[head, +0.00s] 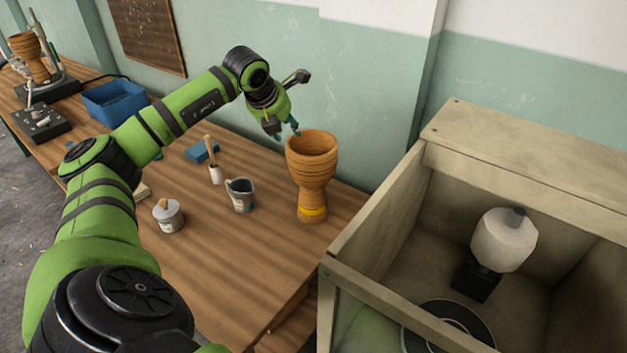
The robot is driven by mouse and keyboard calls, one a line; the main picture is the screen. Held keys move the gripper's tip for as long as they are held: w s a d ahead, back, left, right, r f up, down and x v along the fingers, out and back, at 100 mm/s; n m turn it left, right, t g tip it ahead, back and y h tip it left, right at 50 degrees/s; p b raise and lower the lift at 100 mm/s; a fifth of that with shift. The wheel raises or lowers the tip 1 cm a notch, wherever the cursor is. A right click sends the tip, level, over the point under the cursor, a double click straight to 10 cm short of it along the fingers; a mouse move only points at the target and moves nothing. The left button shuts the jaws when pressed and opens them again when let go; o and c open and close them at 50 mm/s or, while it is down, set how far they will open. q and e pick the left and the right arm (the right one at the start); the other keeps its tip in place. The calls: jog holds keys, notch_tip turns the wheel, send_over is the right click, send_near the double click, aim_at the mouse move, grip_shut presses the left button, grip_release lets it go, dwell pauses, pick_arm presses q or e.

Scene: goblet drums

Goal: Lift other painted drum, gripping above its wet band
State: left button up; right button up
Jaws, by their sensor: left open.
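A terracotta-coloured goblet drum (313,170) stands upright near the right end of the wooden table, with its wide open mouth up. A yellow band (312,214) runs around its foot. My left gripper (287,132) is open, pointing down just behind and left of the drum's rim, well above the yellow band. It appears empty; I cannot tell whether a fingertip touches the rim. A second goblet drum (30,58) stands in a clamp stand at the far left. My right gripper is out of view.
On the wooden table (225,270) are a grey mug-like pot (241,196), a brush (213,168), a lidded tin (168,215), a blue sponge-like block (202,151) and a blue bin (114,103). A walled booth (372,222) at right holds a white-bottled device (503,241) and a dark disc.

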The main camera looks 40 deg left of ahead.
aim_at(291, 143)
pick_arm(q)
jog(key=p+x, duration=0.1)
jog(key=x, duration=0.1)
jog(key=shift+a+f, duration=0.15)
jog(key=shift+f, duration=0.2)
jog(key=p+x, duration=0.1)
jog(key=x, duration=0.2)
jog(key=shift+a+f, duration=0.2)
jog(key=shift+f, duration=0.1)
jog(key=shift+w+f, duration=0.15)
jog(key=shift+f, duration=0.05)
grip_shut()
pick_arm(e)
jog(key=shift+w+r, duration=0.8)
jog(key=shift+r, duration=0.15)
pick_arm(q)
jog(key=shift+w+r, duration=0.1)
